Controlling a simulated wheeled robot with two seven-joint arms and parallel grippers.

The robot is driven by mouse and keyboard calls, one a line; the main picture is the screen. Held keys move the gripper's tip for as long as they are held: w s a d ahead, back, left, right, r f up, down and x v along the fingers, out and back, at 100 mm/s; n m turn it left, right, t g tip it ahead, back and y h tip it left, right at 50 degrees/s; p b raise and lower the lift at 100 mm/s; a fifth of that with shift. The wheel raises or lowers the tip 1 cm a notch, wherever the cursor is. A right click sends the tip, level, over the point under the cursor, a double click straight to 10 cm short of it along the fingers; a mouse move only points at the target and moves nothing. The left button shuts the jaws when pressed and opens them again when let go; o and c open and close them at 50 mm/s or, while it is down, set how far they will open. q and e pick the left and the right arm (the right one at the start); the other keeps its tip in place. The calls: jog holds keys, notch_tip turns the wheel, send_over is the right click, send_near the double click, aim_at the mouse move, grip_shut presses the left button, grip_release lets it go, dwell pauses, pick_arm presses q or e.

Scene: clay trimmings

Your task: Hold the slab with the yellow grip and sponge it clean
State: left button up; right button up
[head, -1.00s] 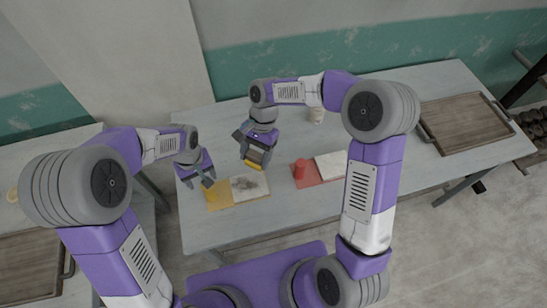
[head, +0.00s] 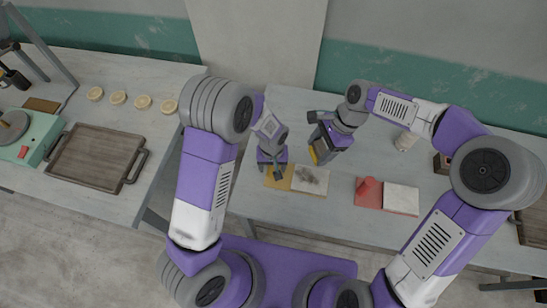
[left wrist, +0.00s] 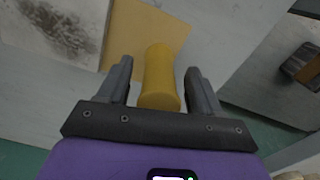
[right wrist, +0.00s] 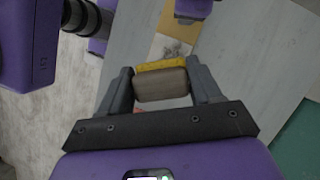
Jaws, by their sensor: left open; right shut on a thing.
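The slab (head: 311,180) is pale with a dark grey smear and lies flat at the right end of a yellow board (head: 272,182). It shows at upper left in the left wrist view (left wrist: 60,28). The yellow grip (left wrist: 160,75) is an upright cylinder on that board. My left gripper (left wrist: 160,82) is open, one finger on each side of the grip; in the head view the gripper (head: 273,173) hides the grip. My right gripper (head: 318,152) is shut on a sponge (right wrist: 162,84), brownish with a yellow face, held above the table behind the slab.
A red board (head: 368,198) with a red grip (head: 368,185) and a clean pale slab (head: 401,199) lies to the right on the table. A cup (head: 405,141) stands behind it. A side table at left holds a wooden tray (head: 95,158) and several round pale discs (head: 143,102).

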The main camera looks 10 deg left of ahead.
pick_arm(q)
jog(key=shift+f, duration=1.15)
grip_shut()
